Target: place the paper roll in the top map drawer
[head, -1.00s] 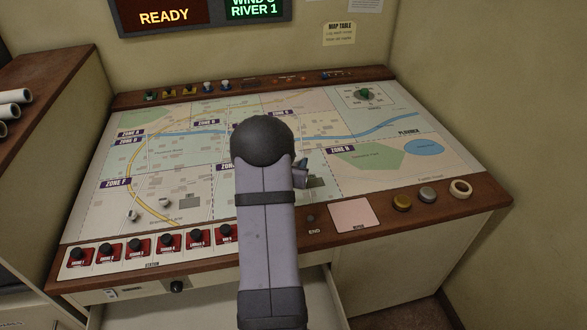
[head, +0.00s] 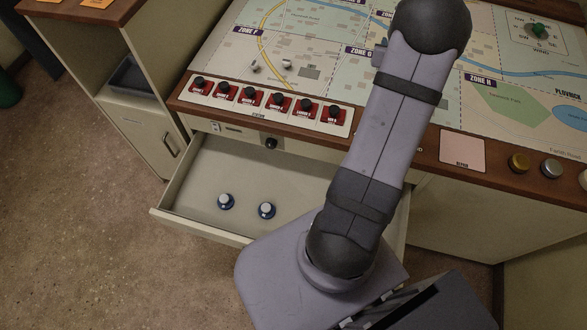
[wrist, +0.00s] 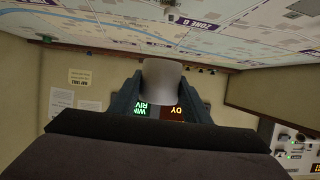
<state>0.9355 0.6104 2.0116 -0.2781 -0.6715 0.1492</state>
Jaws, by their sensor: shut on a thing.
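My gripper (wrist: 160,95) is shut on the white paper roll (wrist: 162,72), whose pale curved side shows between the dark fingers in the wrist view. A drawer (head: 185,212) stands pulled out under the table's front edge, left of my arm. Its right part is hidden by my arm. No roll shows in the visible part of the drawer.
Red switches (head: 264,101) line the table's front edge. A cabinet (head: 130,110) stands at left, with open floor in front.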

